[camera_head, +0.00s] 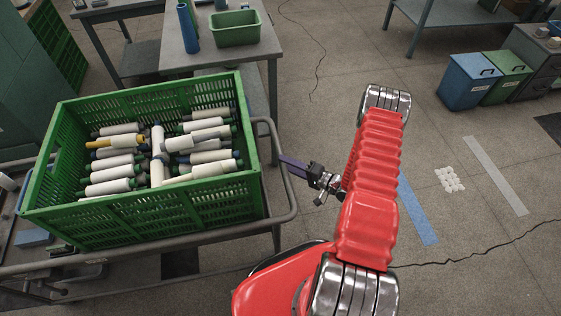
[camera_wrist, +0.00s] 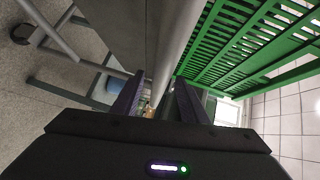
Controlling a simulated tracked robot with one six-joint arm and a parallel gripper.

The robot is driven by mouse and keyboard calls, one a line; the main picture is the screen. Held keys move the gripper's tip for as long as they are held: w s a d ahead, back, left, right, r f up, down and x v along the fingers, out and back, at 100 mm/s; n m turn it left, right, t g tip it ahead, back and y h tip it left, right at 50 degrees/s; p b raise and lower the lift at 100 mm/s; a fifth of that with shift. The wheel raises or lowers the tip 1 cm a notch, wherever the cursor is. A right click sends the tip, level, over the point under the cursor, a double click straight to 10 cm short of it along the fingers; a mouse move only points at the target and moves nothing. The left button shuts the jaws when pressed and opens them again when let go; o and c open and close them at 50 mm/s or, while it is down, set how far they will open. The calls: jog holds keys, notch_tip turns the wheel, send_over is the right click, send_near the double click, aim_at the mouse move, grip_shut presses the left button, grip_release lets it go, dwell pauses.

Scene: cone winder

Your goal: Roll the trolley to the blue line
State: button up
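The trolley is a grey tubular frame; its end rail (camera_head: 286,178) runs beside a green crate (camera_head: 150,215) of white bobbins. The blue line (camera_head: 417,212) is on the floor to the right, partly hidden by my red arm. My gripper (camera_head: 284,160) is at the trolley's right end, its purple fingers reaching the rail. In the wrist view, the fingers of my gripper (camera_wrist: 158,95) stand apart with a gap between them. The grey rail (camera_wrist: 172,45) runs up from that gap; I see no clear contact with either finger.
A pale line (camera_head: 495,175) and a white patch (camera_head: 449,179) lie right of the blue line. Blue (camera_head: 467,80) and green (camera_head: 506,77) bins stand at the far right. A table (camera_head: 235,55) stands behind the trolley. Floor between the trolley and the blue line looks clear, apart from my arm.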

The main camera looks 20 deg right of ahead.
jog(key=shift+x, duration=1.6)
jog(key=shift+c, duration=0.2)
jog(key=shift+f, duration=0.1)
grip_shut()
jog(key=shift+s, duration=0.1)
